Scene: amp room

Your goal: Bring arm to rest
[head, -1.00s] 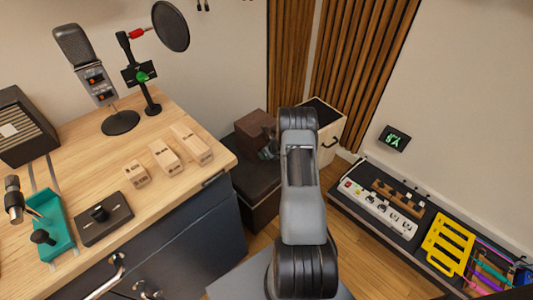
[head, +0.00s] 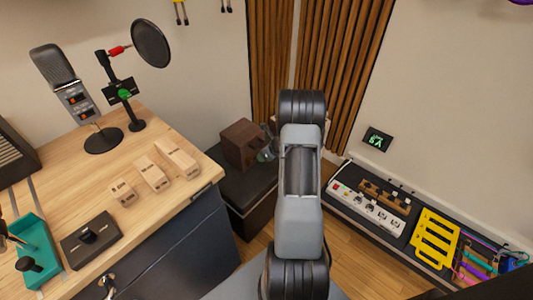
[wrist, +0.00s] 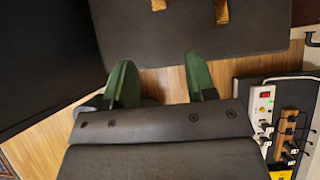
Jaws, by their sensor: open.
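My gripper (wrist: 155,85) shows in the wrist view with its two green fingers spread apart and nothing between them. Beyond the fingertips are wooden floor and a dark flat surface with two gold-coloured pieces at its far edge. In the head view my arm stands upright in the centre, and its links hide most of the gripper; a small grey part shows beside the brown box (head: 242,144).
A wooden desk (head: 130,215) at left holds a microphone (head: 62,80), a pop filter (head: 151,43) and several wooden blocks. A dark low cabinet (head: 240,190) stands behind my arm. At right, a low shelf carries a power strip (head: 365,210) and a yellow rack (head: 435,238).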

